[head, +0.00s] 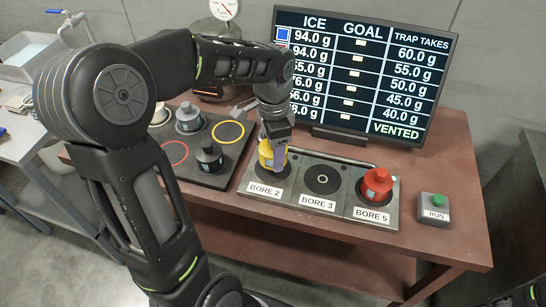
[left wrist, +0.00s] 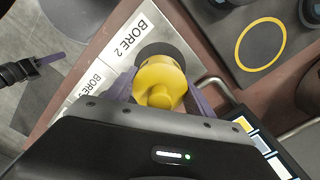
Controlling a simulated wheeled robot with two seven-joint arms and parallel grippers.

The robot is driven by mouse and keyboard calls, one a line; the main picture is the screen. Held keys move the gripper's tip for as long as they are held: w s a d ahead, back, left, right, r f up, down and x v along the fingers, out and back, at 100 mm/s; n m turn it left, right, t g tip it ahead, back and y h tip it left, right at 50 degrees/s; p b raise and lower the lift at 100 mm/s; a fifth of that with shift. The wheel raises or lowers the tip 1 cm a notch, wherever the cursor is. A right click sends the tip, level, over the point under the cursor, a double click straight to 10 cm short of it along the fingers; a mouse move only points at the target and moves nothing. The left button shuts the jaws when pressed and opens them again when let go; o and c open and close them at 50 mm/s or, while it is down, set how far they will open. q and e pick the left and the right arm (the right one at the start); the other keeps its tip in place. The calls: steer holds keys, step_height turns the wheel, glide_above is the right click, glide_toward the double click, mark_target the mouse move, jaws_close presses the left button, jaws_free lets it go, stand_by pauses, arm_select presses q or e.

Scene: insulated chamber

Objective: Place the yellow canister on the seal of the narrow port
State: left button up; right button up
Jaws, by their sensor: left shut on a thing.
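The yellow canister (head: 266,156) is gripped upright over the dark round seal of the BORE 2 port (head: 262,177) in the head view. My left gripper (head: 275,143) is shut on it. The left wrist view shows the canister's knobbed top (left wrist: 160,84) between the purple fingers of my left gripper (left wrist: 162,92), with the dark seal (left wrist: 184,53) partly hidden behind it. I cannot tell whether the canister touches the seal. A dark part with one purple finger, seemingly my right gripper (left wrist: 45,62), shows at the left of the wrist view.
The BORE 3 port (head: 322,181) is empty, and a red canister (head: 376,184) stands at BORE 5. A dark tray (head: 206,178) with grey and black canisters and coloured rings lies left. A RUN button (head: 434,207) is at right. A display (head: 362,75) stands behind.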

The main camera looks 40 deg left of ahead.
arm_select(q)
step_height(320, 180, down, 3)
steer(key=shift+f, duration=0.1)
arm_select(e)
steer(key=shift+r, duration=0.1)
arm_select(q)
steer(key=shift+f, duration=0.1)
steer(key=o, duration=1.5)
steer(key=shift+c, duration=0.2)
steer(key=shift+r, duration=0.3)
step_height(320, 180, up, 12)
steer(key=shift+f, duration=0.1)
arm_select(e)
steer(key=shift+c, duration=0.4)
